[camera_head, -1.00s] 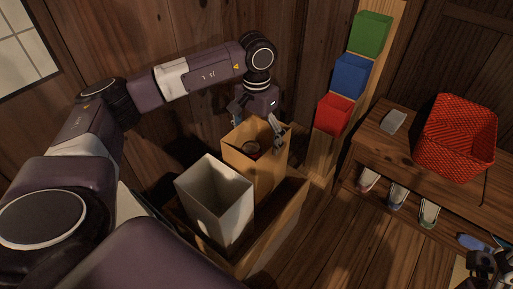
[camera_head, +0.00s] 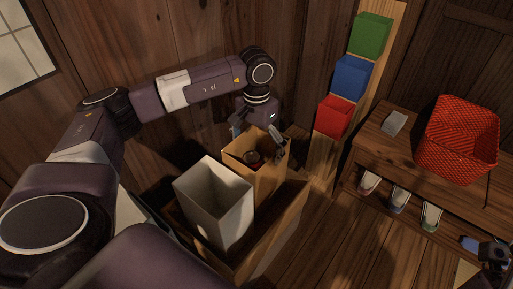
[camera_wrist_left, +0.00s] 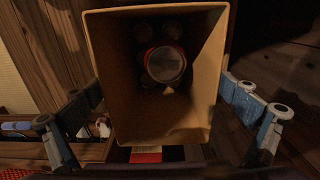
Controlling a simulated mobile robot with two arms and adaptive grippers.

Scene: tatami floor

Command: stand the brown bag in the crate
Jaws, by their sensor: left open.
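The brown bag (camera_head: 268,178) is open-topped and looks roughly upright at the far end of the wooden crate (camera_head: 277,232), beside a pale bag (camera_head: 213,203). Its base is hidden behind the crate wall and the pale bag. A can with a red rim (camera_head: 252,157) shows inside it, and also in the left wrist view (camera_wrist_left: 165,65). My left gripper (camera_head: 257,136) is open at the bag's top, with one finger on either side of the brown bag (camera_wrist_left: 205,85). My right gripper (camera_head: 490,255) shows only partly at the lower right; its jaws are unclear.
Red (camera_head: 333,116), blue (camera_head: 352,77) and green (camera_head: 370,35) bins climb a wooden post right of the crate. A wooden bench (camera_head: 385,150) holds a red basket (camera_head: 458,140), with shoes beneath. Wooden walls stand close behind my left arm.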

